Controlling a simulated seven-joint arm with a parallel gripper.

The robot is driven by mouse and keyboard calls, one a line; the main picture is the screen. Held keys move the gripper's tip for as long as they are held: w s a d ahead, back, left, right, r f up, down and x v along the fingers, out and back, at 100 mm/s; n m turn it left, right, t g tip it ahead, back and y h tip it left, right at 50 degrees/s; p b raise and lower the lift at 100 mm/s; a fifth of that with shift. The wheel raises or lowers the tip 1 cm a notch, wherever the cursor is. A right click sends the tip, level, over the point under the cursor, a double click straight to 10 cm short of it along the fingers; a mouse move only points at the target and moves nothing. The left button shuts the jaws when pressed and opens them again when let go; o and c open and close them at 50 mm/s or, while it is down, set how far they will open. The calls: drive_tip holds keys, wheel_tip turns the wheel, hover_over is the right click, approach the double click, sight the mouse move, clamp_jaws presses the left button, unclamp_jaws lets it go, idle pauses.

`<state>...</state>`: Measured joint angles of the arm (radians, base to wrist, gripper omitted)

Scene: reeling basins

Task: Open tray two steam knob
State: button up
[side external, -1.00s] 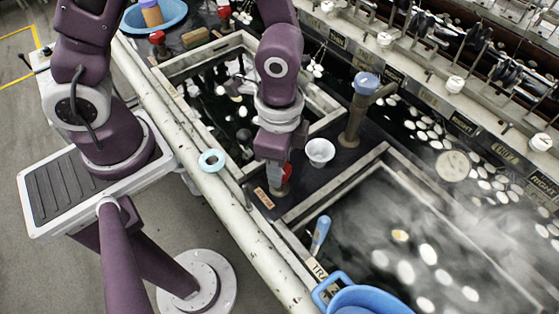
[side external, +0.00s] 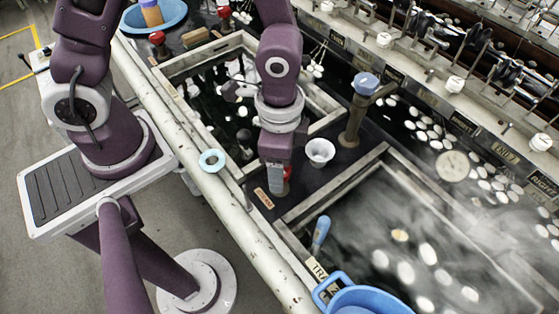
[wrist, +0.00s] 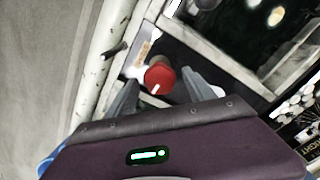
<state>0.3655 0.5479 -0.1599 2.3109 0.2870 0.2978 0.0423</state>
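The red steam knob (wrist: 158,72) has a white pointer mark and sits on the dark strip between the two basins. In the wrist view, my gripper (wrist: 158,80) is open, with one grey finger on each side of the knob and visible gaps between. In the side view, my gripper (side external: 275,185) points down at the knob (side external: 287,173), which is partly hidden behind it. A small tan label (side external: 264,198) lies on the strip beside the knob.
A white funnel-like cup (side external: 320,152) and a blue-capped post (side external: 351,115) stand right of my gripper. A steaming basin (side external: 390,155) is at the lower right. A worn white rail (side external: 215,190) runs along the front, with a light-blue ring (side external: 212,161) on it.

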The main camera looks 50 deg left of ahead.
wheel_tip(320, 180, up, 7)
drive_tip(key=shift+r, duration=0.1)
idle(0.5)
